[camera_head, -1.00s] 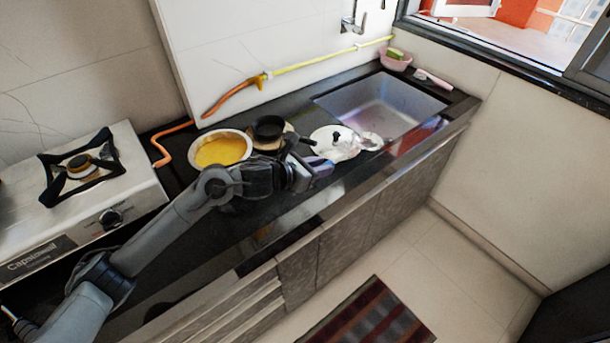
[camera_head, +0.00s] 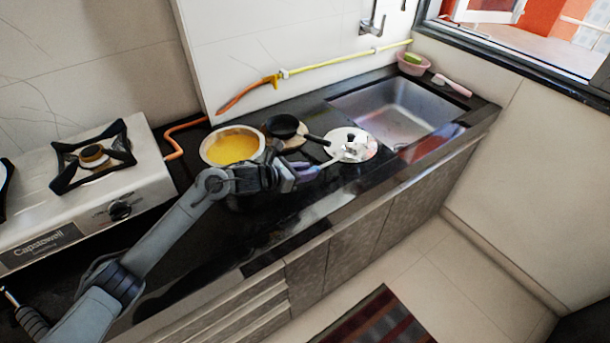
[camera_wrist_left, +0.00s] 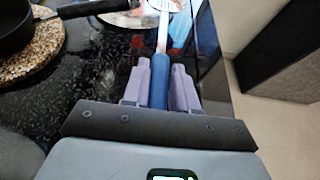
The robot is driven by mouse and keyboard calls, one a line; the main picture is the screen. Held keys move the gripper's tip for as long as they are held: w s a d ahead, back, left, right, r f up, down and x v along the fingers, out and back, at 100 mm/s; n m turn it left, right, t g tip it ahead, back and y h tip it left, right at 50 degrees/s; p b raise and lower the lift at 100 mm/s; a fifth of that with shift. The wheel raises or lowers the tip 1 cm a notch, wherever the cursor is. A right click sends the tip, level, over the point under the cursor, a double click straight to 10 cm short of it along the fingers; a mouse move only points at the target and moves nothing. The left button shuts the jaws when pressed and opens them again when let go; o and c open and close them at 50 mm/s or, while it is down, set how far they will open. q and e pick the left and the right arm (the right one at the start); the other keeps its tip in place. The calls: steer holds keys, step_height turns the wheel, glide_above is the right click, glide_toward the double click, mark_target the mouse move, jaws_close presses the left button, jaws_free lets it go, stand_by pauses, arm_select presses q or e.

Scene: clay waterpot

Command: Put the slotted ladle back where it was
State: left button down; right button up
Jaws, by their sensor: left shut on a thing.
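My left gripper (camera_head: 306,173) is shut on the blue handle of the slotted ladle (camera_head: 330,163) above the dark counter. In the left wrist view, the blue handle (camera_wrist_left: 159,82) lies between the fingers (camera_wrist_left: 159,85). Its metal shaft points away, and the slotted head (camera_wrist_left: 163,5) is cut by the top edge. In the head view, the ladle's head overlaps the shiny round lid (camera_head: 365,140); I cannot tell whether they touch. My right gripper is not in view.
A pot of yellow food (camera_head: 233,147) and a black pan (camera_head: 284,126) on a round board (camera_head: 297,140) stand behind my left gripper. The sink (camera_head: 400,105) is at the right, the stove (camera_head: 95,195) at the left. The front counter strip is clear.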

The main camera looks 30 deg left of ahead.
arm_select(q)
steer(key=shift+f, duration=0.55)
steer(key=shift+f+b, duration=0.55)
steer(key=shift+b, duration=0.15)
steer(key=c, duration=0.9)
jaws_free()
steer(key=shift+r, duration=0.1)
